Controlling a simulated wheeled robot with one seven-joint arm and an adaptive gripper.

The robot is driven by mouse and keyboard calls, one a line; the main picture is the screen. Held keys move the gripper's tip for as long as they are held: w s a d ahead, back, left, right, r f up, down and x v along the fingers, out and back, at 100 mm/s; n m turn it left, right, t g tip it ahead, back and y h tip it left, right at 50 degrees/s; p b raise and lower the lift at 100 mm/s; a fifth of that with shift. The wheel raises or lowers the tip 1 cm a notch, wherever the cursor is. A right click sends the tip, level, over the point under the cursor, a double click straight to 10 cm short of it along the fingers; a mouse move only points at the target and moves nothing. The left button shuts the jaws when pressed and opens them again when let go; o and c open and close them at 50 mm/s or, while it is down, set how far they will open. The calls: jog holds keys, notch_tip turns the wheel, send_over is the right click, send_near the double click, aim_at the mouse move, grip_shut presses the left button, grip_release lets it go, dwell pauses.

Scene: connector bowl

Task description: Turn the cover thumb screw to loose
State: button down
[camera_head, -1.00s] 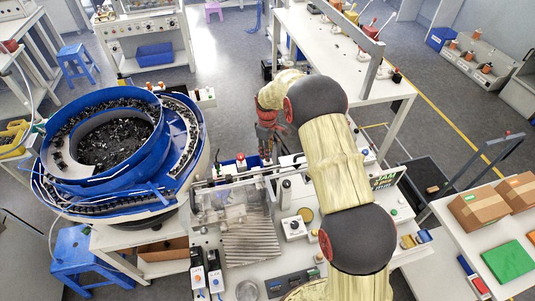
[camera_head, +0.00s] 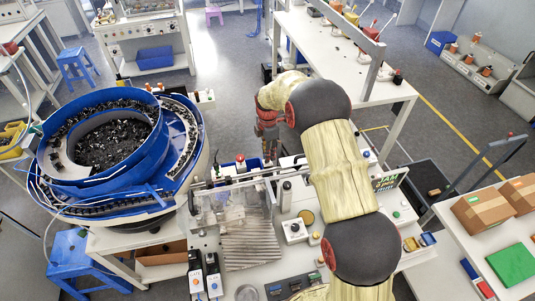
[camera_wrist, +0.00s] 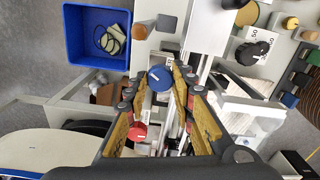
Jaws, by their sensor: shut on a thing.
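A round blue knob with a white mark (camera_wrist: 160,78), which looks like the thumb screw, sits between my fingertips in the wrist view. My gripper (camera_wrist: 161,76) is shut on it, one yellow-padded finger on each side. A red knob with a white mark (camera_wrist: 137,132) shows lower, between the fingers and nearer the palm in the picture. In the head view my gripper (camera_head: 268,148) points down behind the clear cover (camera_head: 222,205). Its fingertips and the blue knob cannot be made out there.
A blue bowl feeder (camera_head: 170,193) full of dark parts stands left of the workstation. A blue bin (camera_wrist: 75,45) with black rings lies at the upper left of the wrist view. A black knob (camera_wrist: 253,50) stands at upper right. Posts and a rail crowd my gripper.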

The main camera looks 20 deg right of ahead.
jog(key=n, duration=0.6)
jog(key=shift+w+r+n+b, duration=0.1)
jog(key=shift+n+b, duration=0.2)
dwell(0.4)
jog(key=c, duration=1.6)
grip_release()
jog(key=shift+o, duration=0.6)
notch_tip(320, 180, up, 12)
